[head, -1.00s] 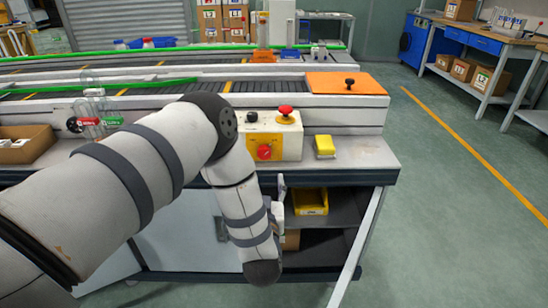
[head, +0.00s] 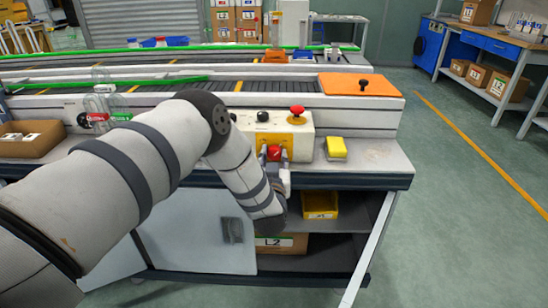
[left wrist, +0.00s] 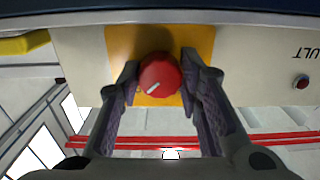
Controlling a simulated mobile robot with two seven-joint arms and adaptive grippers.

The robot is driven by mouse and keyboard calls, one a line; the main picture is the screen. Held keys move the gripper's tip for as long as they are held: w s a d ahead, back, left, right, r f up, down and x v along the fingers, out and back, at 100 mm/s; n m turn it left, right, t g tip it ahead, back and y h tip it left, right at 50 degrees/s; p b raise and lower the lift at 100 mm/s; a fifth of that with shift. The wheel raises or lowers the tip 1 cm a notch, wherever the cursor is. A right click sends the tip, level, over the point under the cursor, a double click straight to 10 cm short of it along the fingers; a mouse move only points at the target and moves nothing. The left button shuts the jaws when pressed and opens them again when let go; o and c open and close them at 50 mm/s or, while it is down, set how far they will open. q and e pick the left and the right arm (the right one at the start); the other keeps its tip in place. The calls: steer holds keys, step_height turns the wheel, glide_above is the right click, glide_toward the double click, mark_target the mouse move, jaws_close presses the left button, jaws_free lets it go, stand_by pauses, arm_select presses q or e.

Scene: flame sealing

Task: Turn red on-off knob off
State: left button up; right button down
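The red on-off knob (head: 273,152) sits on a yellow plate (left wrist: 114,52) on the front of a cream control box (head: 250,129). In the left wrist view the knob (left wrist: 160,76) has a white pointer line that lies slanted. My left gripper (head: 275,158) reaches up to the knob from below. In the left wrist view its two fingers (left wrist: 160,72) stand on either side of the knob, with no clear gap, and appear shut on it. My right gripper is in neither view.
A red mushroom button (head: 297,111) and a black knob (head: 262,116) are on top of the box. A yellow block (head: 336,149) lies to its right on the worktop. Below are a yellow bin (head: 320,205) and a cardboard box (head: 283,244). An open door edge (head: 369,250) stands at the right.

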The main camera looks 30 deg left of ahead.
arm_select(q)
steer(key=shift+c, duration=0.8)
steer(key=shift+n, duration=0.3)
steer(key=n, duration=1.2)
steer(key=shift+n, duration=0.4)
steer(key=shift+d+n, duration=0.1)
steer(key=shift+n, duration=2.2)
